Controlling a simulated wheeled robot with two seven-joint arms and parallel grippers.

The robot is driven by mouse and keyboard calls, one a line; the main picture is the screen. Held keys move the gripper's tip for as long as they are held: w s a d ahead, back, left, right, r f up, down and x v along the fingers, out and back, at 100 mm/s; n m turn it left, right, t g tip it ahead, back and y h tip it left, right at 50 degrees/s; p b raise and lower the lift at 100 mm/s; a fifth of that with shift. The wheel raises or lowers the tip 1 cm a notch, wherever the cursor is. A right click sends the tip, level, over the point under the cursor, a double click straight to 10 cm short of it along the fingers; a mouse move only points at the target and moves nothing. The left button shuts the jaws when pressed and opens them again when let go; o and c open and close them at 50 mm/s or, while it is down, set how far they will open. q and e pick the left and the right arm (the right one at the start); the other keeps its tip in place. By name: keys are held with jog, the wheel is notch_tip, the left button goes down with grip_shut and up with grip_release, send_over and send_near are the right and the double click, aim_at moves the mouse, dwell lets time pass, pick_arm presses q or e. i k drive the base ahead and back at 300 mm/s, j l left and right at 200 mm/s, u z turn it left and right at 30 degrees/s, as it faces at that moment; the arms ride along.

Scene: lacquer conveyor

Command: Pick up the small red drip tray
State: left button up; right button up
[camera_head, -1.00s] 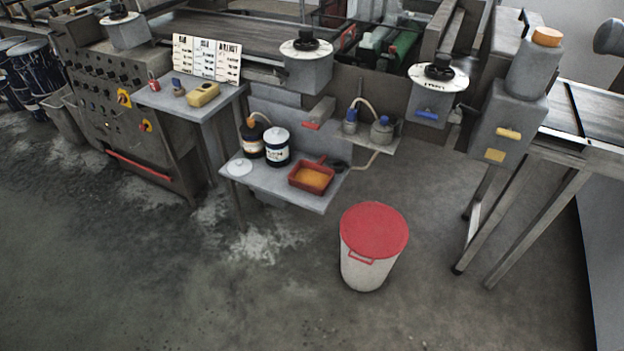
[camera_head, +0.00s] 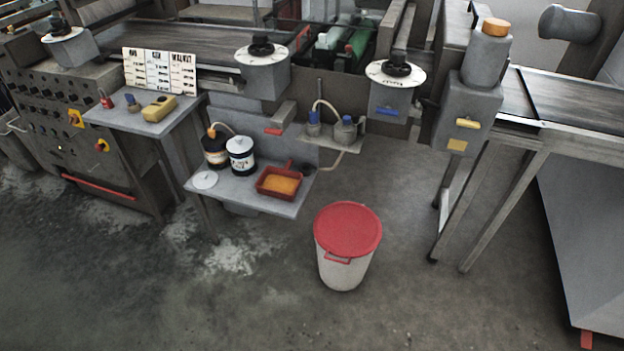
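The small red drip tray (camera_head: 264,190) sits on the right part of a low grey shelf (camera_head: 232,198) under the machine. It has orange liquid or residue inside and a short red handle at its back. A dark round object sits close behind its right side. Neither of my grippers shows in the head view, so their state is hidden.
On the shelf, left of the tray, stand a dark can (camera_head: 215,150), a white-lidded can (camera_head: 241,158) and a white lid (camera_head: 205,180). A red-lidded bin (camera_head: 346,262) stands on the floor in front, to the right. Open floor lies in the foreground.

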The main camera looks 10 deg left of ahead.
aim_at(283, 185)
jog(key=i+j+z, duration=0.15)
jog(key=j+z, duration=0.15)
jog(key=j, duration=0.15)
jog(key=i+j+z, duration=0.25)
jog(key=j, duration=0.25)
jog(key=j+z, duration=0.3)
jog(key=j, duration=0.2)
jog(key=k, duration=0.05)
